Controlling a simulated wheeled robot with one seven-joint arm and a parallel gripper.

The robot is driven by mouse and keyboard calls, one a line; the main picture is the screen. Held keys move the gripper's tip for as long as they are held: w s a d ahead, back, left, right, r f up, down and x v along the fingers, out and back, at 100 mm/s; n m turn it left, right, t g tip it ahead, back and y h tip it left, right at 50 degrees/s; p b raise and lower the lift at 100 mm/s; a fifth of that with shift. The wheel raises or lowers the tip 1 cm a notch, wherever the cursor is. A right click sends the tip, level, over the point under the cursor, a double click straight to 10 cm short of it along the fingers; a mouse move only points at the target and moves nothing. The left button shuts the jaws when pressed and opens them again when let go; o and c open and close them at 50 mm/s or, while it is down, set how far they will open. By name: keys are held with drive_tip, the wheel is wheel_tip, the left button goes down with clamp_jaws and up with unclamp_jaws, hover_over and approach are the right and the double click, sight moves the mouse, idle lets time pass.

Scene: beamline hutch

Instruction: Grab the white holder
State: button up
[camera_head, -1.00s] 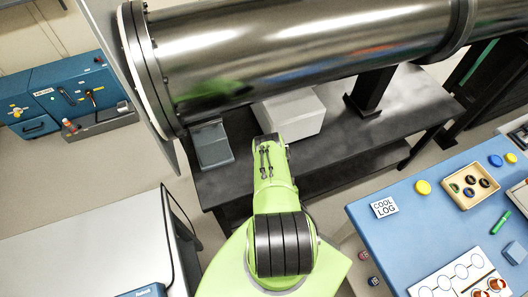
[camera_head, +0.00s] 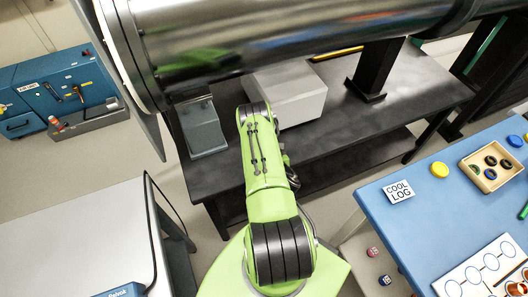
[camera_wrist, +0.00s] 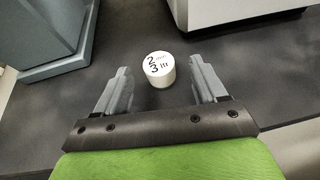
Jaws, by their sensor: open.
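The white holder (camera_wrist: 159,70) is a short white cylinder with dark printed writing on its top. In the wrist view it stands upright on the dark table (camera_wrist: 265,85), just beyond and between my fingertips. My gripper (camera_wrist: 160,85) is open, with one grey finger on each side of the holder and gaps showing on both sides. I cannot tell the height of the fingers above the table. In the head view my green arm reaches to the dark table, and the holder and the gripper are hidden there.
A grey-blue stand (camera_head: 204,128) is left of the arm and a white-grey box (camera_head: 286,95) is right of it. A large metal pipe (camera_head: 290,35) hangs above the table. A blue table (camera_head: 410,225) with small items is at right.

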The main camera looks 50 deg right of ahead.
drive_tip(key=b+x, duration=0.1)
drive_tip(key=x, duration=0.4)
drive_tip(key=shift+w+d+f, duration=0.1)
drive_tip(key=shift+w+f, duration=0.15)
drive_tip(key=shift+w, duration=0.05)
